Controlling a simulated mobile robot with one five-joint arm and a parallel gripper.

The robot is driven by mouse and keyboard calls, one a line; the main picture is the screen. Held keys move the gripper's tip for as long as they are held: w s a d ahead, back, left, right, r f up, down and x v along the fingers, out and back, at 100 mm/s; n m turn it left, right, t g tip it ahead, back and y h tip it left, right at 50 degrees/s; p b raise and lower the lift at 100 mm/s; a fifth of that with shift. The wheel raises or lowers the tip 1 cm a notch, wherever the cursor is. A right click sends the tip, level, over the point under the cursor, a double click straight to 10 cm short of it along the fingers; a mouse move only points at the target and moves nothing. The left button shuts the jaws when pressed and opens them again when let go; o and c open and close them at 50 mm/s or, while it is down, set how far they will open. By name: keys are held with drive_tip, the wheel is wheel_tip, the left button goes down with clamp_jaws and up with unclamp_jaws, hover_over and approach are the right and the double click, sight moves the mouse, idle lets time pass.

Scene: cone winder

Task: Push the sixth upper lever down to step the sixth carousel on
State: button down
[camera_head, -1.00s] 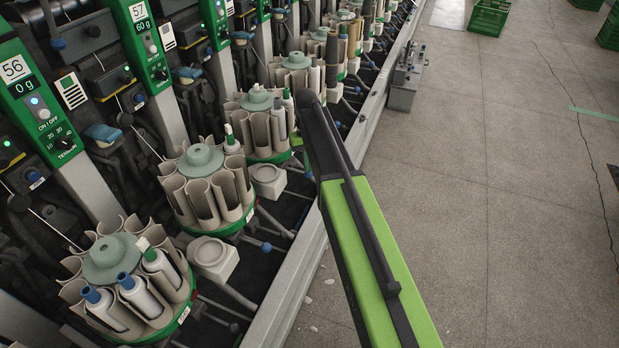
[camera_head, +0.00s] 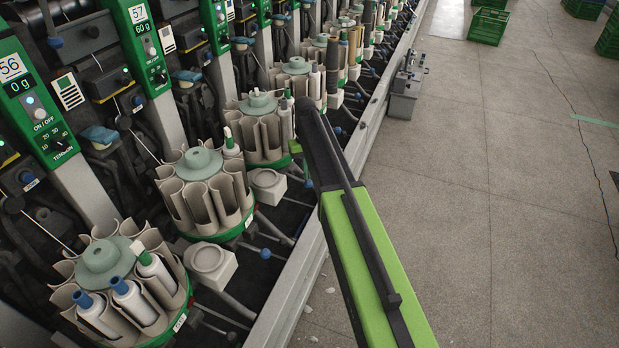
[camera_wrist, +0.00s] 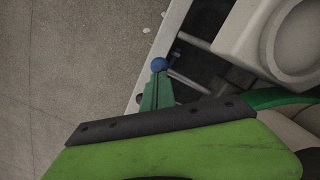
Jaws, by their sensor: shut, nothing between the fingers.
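My gripper (camera_wrist: 158,92) is shut and empty; its narrow green tip shows in the wrist view below a blue lever knob (camera_wrist: 159,65). The knob sits right at the tip; I cannot tell whether they touch. In the head view only a bit of the green gripper (camera_head: 296,147) shows beside the dark end of my arm, near a carousel (camera_head: 262,130) with beige pockets. Other blue-knobbed levers (camera_head: 265,253) stick out along the machine's front trough. My arm hides part of the lever row, and I cannot tell which lever is the sixth.
More carousels stand in a row, such as the nearest (camera_head: 105,258) with blue-topped bobbins and one behind it (camera_head: 200,163). A pale metal rail (camera_head: 300,285) edges the trough. Open grey floor (camera_head: 500,240) lies to the right, with green crates (camera_head: 487,25) far back.

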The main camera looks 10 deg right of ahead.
drive_tip(key=shift+w+a+r, duration=0.2)
drive_tip(key=shift+w+r, duration=0.25)
drive_tip(key=shift+w, duration=0.3)
wheel_tip(320, 180, up, 8)
drive_tip(key=d+p, duration=0.1)
drive_tip(key=p, duration=0.7)
drive_tip(key=shift+w, duration=0.25)
drive_tip(key=shift+s+f, duration=0.1)
